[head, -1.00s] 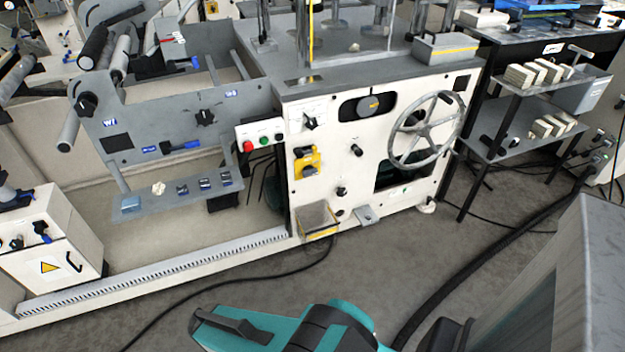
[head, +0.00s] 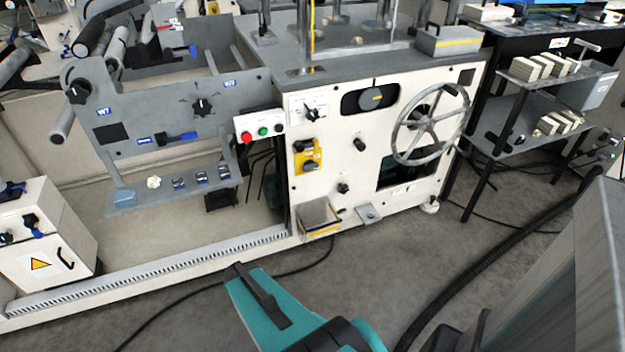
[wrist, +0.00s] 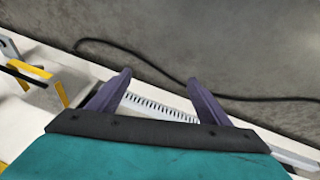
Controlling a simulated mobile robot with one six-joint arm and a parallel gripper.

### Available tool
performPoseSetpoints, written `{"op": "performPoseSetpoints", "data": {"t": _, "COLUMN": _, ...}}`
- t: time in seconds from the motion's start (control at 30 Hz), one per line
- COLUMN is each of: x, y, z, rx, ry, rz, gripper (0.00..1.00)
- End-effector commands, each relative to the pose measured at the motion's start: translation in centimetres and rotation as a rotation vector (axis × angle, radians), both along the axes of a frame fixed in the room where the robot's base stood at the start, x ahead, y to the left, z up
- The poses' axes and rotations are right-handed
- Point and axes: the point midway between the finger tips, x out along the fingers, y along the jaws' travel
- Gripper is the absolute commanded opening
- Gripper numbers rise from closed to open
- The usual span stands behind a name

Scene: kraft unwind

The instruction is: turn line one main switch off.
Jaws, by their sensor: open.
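A rotary switch on a yellow backing plate (head: 307,157) is on the left part of the cream machine front, below a black selector knob (head: 316,113). No label naming line one is readable, so I cannot tell for sure which is the main switch. The exact setting of the yellow-backed switch is too small to tell. My gripper (wrist: 159,77) is open and empty in the wrist view, its two dark fingers spread over the toothed floor-level strip. In the head view my teal arm end is low in front of the machine, well apart from the switches.
A red and green button box (head: 262,131) is left of the switches. A large handwheel (head: 431,125) sticks out at the right. A yellow-edged box (head: 318,218) juts from the machine's foot. Cables (head: 470,262) lie on the floor. The grey floor in front is otherwise open.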

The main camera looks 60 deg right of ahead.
Motion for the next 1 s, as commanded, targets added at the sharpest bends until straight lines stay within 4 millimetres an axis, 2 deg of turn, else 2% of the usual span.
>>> {"op": "performPoseSetpoints", "data": {"t": 0.03, "x": 0.6, "y": -2.1, "z": -0.1, "rx": -0.024, "ry": -0.046, "rz": -0.025, "gripper": 0.72}}
{"op": "performPoseSetpoints", "data": {"t": 0.1, "x": 1.5, "y": -4.6, "z": 0.4, "rx": -0.057, "ry": -0.113, "rz": -0.052, "gripper": 0.72}}
{"op": "performPoseSetpoints", "data": {"t": 0.3, "x": 3.0, "y": -11.7, "z": 2.5, "rx": -0.149, "ry": -0.294, "rz": -0.116, "gripper": 0.72}}
{"op": "performPoseSetpoints", "data": {"t": 0.47, "x": 3.4, "y": -17.0, "z": 4.6, "rx": -0.220, "ry": -0.432, "rz": -0.153, "gripper": 0.72}}
{"op": "performPoseSetpoints", "data": {"t": 0.7, "x": 2.3, "y": -24.4, "z": 8.2, "rx": -0.334, "ry": -0.619, "rz": -0.200, "gripper": 0.72}}
{"op": "performPoseSetpoints", "data": {"t": 0.83, "x": 1.6, "y": -27.3, "z": 10.1, "rx": -0.362, "ry": -0.722, "rz": -0.178, "gripper": 0.72}}
{"op": "performPoseSetpoints", "data": {"t": 1.0, "x": -0.3, "y": -31.0, "z": 12.8, "rx": -0.424, "ry": -0.842, "rz": -0.167, "gripper": 0.72}}
